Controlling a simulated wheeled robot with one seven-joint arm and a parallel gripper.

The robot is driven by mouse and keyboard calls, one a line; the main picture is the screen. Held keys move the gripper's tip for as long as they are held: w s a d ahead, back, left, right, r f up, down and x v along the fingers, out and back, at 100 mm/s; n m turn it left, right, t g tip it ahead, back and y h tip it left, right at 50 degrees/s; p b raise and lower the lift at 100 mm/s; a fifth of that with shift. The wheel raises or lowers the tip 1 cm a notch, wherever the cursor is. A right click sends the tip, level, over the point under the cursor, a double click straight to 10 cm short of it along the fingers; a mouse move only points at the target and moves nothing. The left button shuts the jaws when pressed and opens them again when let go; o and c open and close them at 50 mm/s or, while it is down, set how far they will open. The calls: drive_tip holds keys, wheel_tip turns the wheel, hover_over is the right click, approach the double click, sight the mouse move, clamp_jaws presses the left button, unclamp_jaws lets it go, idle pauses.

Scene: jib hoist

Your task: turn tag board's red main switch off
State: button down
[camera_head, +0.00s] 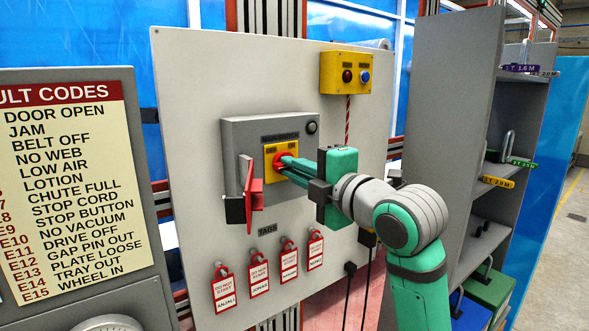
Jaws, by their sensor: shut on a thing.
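The tag board (205,120) is a light grey panel in the middle of the head view. On it a grey switch box (240,132) carries a yellow plate (269,150) with the red main switch (279,163). My gripper (286,166) reaches in from the right with its teal fingers shut on the red switch handle. The fingers hide part of the handle, so its exact angle is hard to tell. A red hasp-like piece (254,190) hangs at the left side of the box.
Several red and white tags (258,272) hang along the board's lower part. A yellow button box (346,73) sits at the upper right. A grey shelf unit (455,90) stands close to the right of my arm. A fault codes sign (70,180) stands at the left.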

idle(0.3)
drive_tip(key=c, duration=1.8)
unclamp_jaws()
drive_tip(key=shift+c, duration=0.2)
drive_tip(key=shift+a, duration=0.1)
drive_tip(key=shift+s, duration=0.15)
drive_tip(key=v, duration=1)
drive_tip(key=shift+s+d, duration=0.2)
